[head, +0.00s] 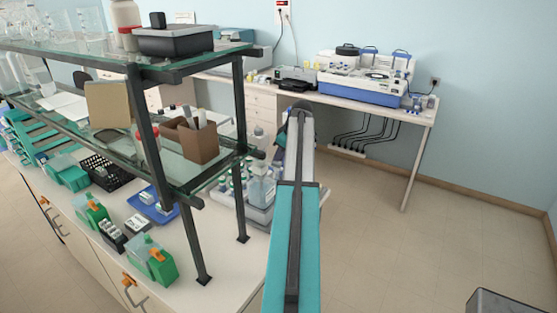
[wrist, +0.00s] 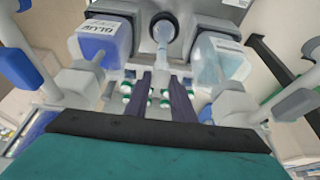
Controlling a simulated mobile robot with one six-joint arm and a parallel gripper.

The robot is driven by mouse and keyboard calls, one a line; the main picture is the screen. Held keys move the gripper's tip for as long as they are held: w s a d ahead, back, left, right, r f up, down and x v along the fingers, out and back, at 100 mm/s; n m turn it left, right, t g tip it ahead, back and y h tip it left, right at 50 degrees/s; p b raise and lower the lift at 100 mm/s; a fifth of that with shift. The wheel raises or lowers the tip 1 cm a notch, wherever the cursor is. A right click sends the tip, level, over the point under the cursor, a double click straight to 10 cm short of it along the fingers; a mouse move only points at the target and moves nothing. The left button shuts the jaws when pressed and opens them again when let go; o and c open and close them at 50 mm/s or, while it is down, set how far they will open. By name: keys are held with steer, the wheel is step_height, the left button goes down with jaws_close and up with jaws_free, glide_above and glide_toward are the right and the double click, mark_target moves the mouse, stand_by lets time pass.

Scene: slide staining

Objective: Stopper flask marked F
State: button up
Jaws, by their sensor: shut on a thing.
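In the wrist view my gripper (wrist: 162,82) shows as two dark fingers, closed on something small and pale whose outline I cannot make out. A pale, narrow-necked glassy piece (wrist: 162,45) stands just beyond the fingertips, in front of a dark round ring. I cannot tell whether it is the held thing, a stopper or part of a flask. No mark F can be read in either view. In the head view my arm hides the gripper and whatever it holds.
A blue bottle (wrist: 105,48) labelled BLUE and a pale blue bottle (wrist: 218,62) flank the fingers closely. Several green-and-white small items lie around them. The glass shelf rack (head: 190,165) stands left of my arm. A clear bottle (head: 261,188) is beside it.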

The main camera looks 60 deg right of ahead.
steer(key=o, duration=1.5)
steer(key=shift+r, duration=0.1)
steer(key=shift+r+p, duration=1.05)
steer(key=shift+r, duration=1.85)
steer(key=shift+c, duration=0.4)
jaws_close()
